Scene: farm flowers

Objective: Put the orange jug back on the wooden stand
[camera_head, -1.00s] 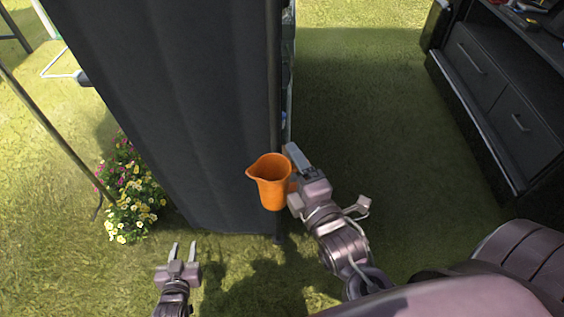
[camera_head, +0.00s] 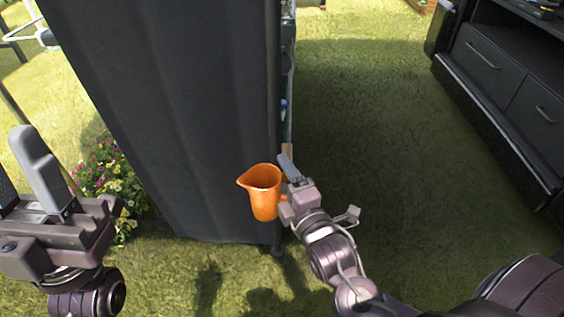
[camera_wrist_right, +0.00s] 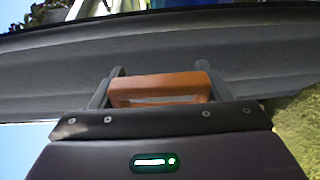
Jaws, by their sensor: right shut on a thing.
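The orange jug (camera_head: 262,194) hangs upright in front of the dark fabric panel in the head view, its spout to the left. My right gripper (camera_head: 285,182) is shut on its handle from the right. In the right wrist view the orange handle (camera_wrist_right: 160,88) lies between the two fingers. My left gripper (camera_head: 20,168) is at the left edge, its fingers apart and empty. No wooden stand can be made out; a small tan piece (camera_head: 287,151) shows at the panel's edge, and I cannot tell what it is part of.
The tall dark fabric panel (camera_head: 165,110) stands close ahead, with a dark pole (camera_head: 274,110) at its right edge. Flowers (camera_head: 115,185) grow at its left foot. A black cabinet with drawers (camera_head: 500,80) stands at the right. The grass (camera_head: 380,130) between panel and cabinet is clear.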

